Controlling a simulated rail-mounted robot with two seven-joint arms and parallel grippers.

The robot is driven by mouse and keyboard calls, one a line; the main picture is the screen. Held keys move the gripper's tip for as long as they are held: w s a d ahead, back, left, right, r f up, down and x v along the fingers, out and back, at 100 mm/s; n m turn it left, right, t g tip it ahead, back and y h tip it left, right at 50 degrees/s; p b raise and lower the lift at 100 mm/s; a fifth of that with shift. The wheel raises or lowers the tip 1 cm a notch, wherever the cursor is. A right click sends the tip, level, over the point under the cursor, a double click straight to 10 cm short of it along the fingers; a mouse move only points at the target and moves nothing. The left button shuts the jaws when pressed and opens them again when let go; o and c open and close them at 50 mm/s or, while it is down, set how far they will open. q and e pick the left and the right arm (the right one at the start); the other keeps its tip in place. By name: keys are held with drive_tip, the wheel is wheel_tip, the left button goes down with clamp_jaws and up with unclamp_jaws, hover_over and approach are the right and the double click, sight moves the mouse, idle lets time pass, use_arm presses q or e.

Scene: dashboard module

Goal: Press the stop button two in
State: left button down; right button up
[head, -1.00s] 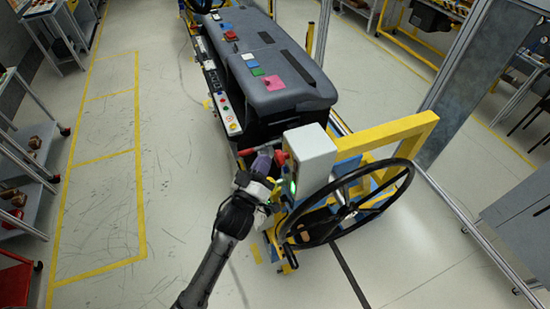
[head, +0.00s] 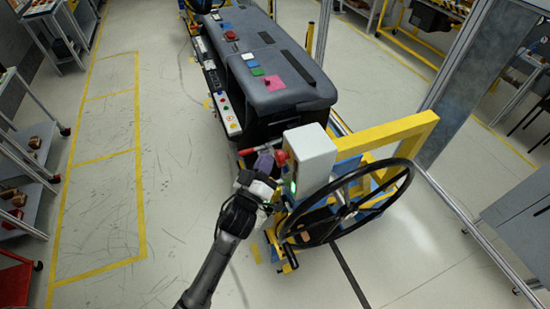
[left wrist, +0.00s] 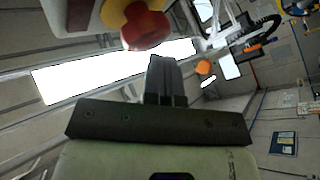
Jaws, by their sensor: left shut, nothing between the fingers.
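A red mushroom-shaped stop button (left wrist: 147,27) on a yellow collar sits on a pale box, at the top of the left wrist view. In the head view this red button (head: 281,158) shows at the left side of the white box (head: 309,153), behind the steering wheel. My left gripper (head: 269,157) is beside that side of the box, close to the button. Its fingers (left wrist: 166,62) are shut together and empty, with the tips just below the button in the wrist picture. I cannot tell whether they touch it. My right gripper is not in view.
The black steering wheel (head: 345,206) stands right of my gripper, on a yellow frame (head: 405,128). The grey dashboard (head: 285,97) lies behind, with a button strip (head: 227,112) along its left edge. A red handle (head: 247,151) is near my gripper. The left floor is clear.

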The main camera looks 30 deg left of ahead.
use_arm(q)
drive_tip(key=shift+w, duration=0.1)
idle(0.4)
drive_tip(key=shift+s+a+p, duration=0.3)
drive_tip(key=shift+s+a, duration=0.1)
drive_tip(key=shift+s, duration=0.3)
drive_tip(key=shift+s+a+p, duration=0.35)
drive_tip(key=shift+s+a, duration=0.35)
drive_tip(key=shift+s, duration=0.35)
drive_tip(key=shift+s+a+p, duration=0.35)
drive_tip(key=shift+s+a, duration=0.35)
drive_tip(key=shift+s, duration=0.3)
